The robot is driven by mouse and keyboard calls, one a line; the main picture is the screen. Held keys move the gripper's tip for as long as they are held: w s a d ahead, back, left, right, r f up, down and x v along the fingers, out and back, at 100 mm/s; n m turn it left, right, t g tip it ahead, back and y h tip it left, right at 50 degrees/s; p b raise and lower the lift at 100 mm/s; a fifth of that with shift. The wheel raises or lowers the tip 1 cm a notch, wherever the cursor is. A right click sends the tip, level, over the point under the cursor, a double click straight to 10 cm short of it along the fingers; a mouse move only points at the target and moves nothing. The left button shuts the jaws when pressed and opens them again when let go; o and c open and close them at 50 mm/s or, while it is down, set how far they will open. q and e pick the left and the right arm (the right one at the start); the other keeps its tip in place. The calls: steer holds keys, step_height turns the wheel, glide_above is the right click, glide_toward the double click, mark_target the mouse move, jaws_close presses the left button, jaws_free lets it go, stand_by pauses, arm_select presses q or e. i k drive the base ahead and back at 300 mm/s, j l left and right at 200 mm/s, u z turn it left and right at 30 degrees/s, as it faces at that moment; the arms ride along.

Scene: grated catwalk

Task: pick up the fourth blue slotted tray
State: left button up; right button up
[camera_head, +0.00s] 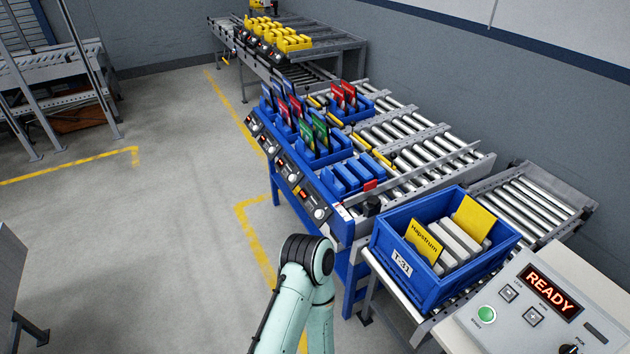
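Several blue slotted trays stand in a row along the blue-fronted roller rack. The nearest tray (349,178) holds no upright cards, and a small red piece shows at its right front corner. Behind it, a tray (325,155) holds green cards. Farther back are trays with red and blue cards, partly hidden by their cards and each other. Another blue tray (361,112) with red cards sits to the right on the rollers. One of my mint-green arms rises at the bottom centre, with its black joint left of the bin. Neither gripper shows.
A blue bin (430,279) labelled T-31 holds grey-white pieces and yellow cards on the near stand. A control panel (540,303) reads READY at lower right. Yellow trays (278,38) stand on a far conveyor. Free rollers (415,150) lie right of the row.

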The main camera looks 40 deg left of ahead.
mark_target(348, 180)
steer(key=u, duration=1.2)
steer(key=j+z, duration=0.1)
steer(key=z, duration=0.2)
steer(key=i+j+z, duration=0.1)
steer(key=z, duration=0.2)
steer(key=i+j+z, duration=0.1)
steer(key=j+z, duration=0.15)
steer(key=j, duration=0.3)
steer(key=i+j+z, duration=0.1)
steer(key=j+z, duration=0.15)
steer(key=j, duration=0.3)
steer(key=j+z, duration=0.25)
steer(key=j, duration=1.9)
